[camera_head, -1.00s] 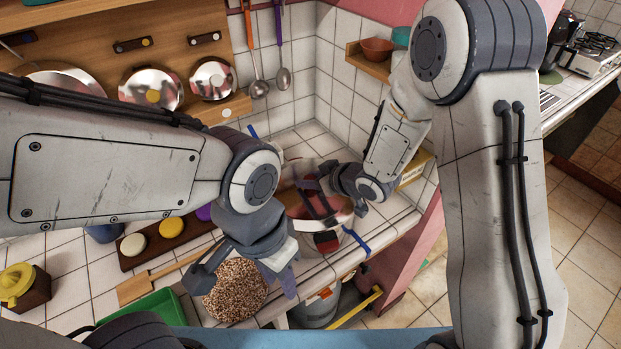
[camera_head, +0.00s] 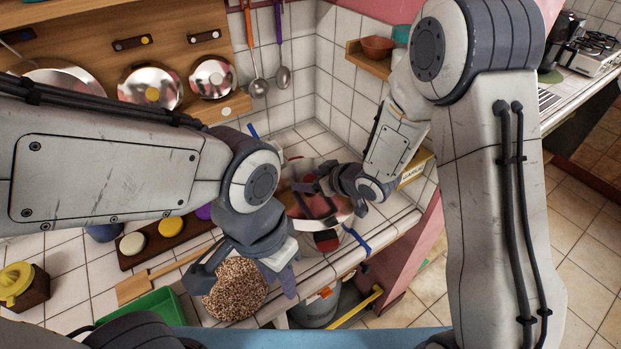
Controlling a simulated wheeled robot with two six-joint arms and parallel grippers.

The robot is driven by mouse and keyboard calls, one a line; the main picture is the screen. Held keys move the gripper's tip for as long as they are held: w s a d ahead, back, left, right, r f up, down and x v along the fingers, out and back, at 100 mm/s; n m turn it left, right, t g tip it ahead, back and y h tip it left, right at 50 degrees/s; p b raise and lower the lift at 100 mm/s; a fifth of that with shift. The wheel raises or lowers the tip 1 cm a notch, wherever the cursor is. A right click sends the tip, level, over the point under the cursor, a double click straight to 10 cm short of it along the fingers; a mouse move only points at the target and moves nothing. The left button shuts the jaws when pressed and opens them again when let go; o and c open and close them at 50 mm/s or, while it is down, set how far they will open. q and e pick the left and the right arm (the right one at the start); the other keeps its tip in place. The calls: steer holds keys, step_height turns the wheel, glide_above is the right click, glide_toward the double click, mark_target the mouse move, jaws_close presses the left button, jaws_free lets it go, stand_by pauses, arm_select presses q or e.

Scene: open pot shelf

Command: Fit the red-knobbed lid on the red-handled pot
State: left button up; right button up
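The pot (camera_head: 327,240) stands at the counter's front right corner, with a red handle on its near side. A shiny lid (camera_head: 338,209) with dark red reflections lies at the pot's top. I cannot tell whether it is fully seated, and its knob is not clear behind my gripper. My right gripper (camera_head: 308,187) is just above the lid's far side. Its fingers are too small and overlapped to show whether they are open or shut on the knob. My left gripper (camera_head: 242,284) is open and empty, its fingers spread above a speckled brown round thing (camera_head: 236,292).
Several shiny lids hang on the wooden rack (camera_head: 90,60) at the back left. A blue handle (camera_head: 356,239) sticks out right of the pot. A yellow box (camera_head: 415,168) stands behind my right forearm. A green tray (camera_head: 150,308) and a wooden board (camera_head: 135,288) lie at the left.

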steer(key=v, duration=1)
steer(key=shift+s+d+r, duration=0.15)
stand_by(0.4)
steer(key=shift+s+d+r+h, duration=0.1)
steer(key=shift+r+h, duration=0.05)
steer(key=shift+h, duration=0.65)
steer(key=s+r+g+h, duration=0.1)
steer(key=s+g, duration=0.3)
steer(key=s, duration=0.7)
steer(key=s+a+r+m+g+h, duration=0.1)
steer(key=s+r+g+h, duration=0.1)
steer(key=s, duration=1)
steer(key=shift+s+g+h+b, duration=0.3)
steer(key=shift+g+h, duration=0.5)
steer(key=shift+g, duration=0.1)
